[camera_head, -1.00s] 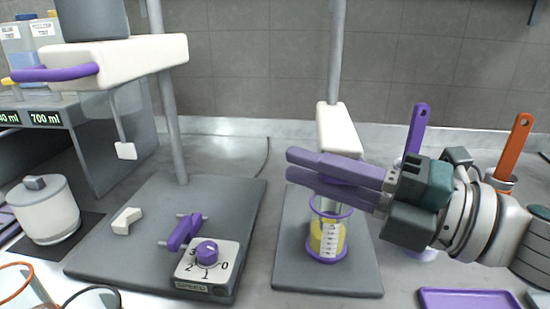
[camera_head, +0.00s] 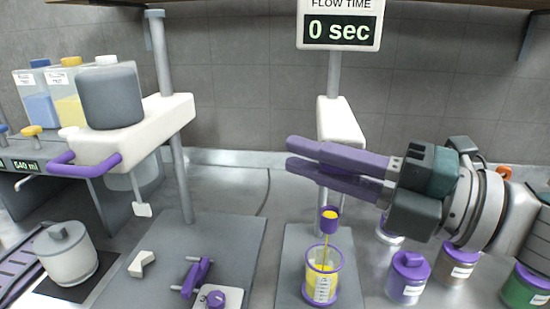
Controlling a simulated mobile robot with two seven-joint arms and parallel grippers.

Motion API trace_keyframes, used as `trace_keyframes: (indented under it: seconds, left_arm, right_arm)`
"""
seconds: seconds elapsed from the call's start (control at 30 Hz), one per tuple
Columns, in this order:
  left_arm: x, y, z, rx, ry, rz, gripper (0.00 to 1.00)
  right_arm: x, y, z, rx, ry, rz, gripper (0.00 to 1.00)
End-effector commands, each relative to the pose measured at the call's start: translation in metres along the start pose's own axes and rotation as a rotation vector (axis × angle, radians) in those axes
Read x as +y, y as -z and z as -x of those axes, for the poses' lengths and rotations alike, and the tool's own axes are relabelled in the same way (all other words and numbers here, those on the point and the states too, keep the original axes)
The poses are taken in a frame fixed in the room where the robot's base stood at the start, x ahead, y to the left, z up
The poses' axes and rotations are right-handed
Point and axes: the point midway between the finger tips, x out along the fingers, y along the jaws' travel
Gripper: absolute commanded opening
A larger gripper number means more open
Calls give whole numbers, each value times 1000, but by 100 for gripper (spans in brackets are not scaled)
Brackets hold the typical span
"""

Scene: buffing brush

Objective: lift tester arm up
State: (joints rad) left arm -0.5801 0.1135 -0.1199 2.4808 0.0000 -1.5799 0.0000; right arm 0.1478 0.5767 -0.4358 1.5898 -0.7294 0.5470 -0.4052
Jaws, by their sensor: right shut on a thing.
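The tester arm (camera_head: 340,122) is a white block on a grey pole in the middle. A small purple cup (camera_head: 330,222) with yellow in it hangs below it on thin rods. A clear beaker (camera_head: 322,280) with purple rims and yellow liquid stands under the cup, and a thin yellow streak runs down between them. My right gripper (camera_head: 290,154) comes in from the right, its purple fingers across the front of the tester arm. It is shut on the arm's front part, which the fingers hide. My left gripper is not in view.
A display (camera_head: 340,25) reading 0 sec is above the pole. A second stand (camera_head: 130,135) with a grey pot and purple handle is at left. Lidded jars (camera_head: 409,278) stand at lower right, a white pot (camera_head: 68,255) at lower left.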

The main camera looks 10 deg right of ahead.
Motion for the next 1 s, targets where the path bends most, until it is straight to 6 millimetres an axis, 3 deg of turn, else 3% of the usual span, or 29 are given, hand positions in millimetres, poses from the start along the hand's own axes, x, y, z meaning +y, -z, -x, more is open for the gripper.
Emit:
trace_keyframes:
  seconds: [0.03,0.33,0.37,0.57,0.87,1.0]
  left_arm:
    - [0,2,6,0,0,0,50]
    - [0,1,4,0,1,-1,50]
    - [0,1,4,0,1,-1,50]
    - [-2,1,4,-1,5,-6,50]
    - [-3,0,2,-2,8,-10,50]
    - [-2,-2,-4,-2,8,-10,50]
  right_arm:
    - [9,-1,-1,1,-5,1,0]
    - [11,-1,-1,3,-15,4,0]
    - [11,-1,-2,3,-15,4,21]
    - [9,-2,-1,1,-12,3,43]
    - [5,-1,2,0,-4,0,44]
    - [2,-1,19,-1,-1,0,44]
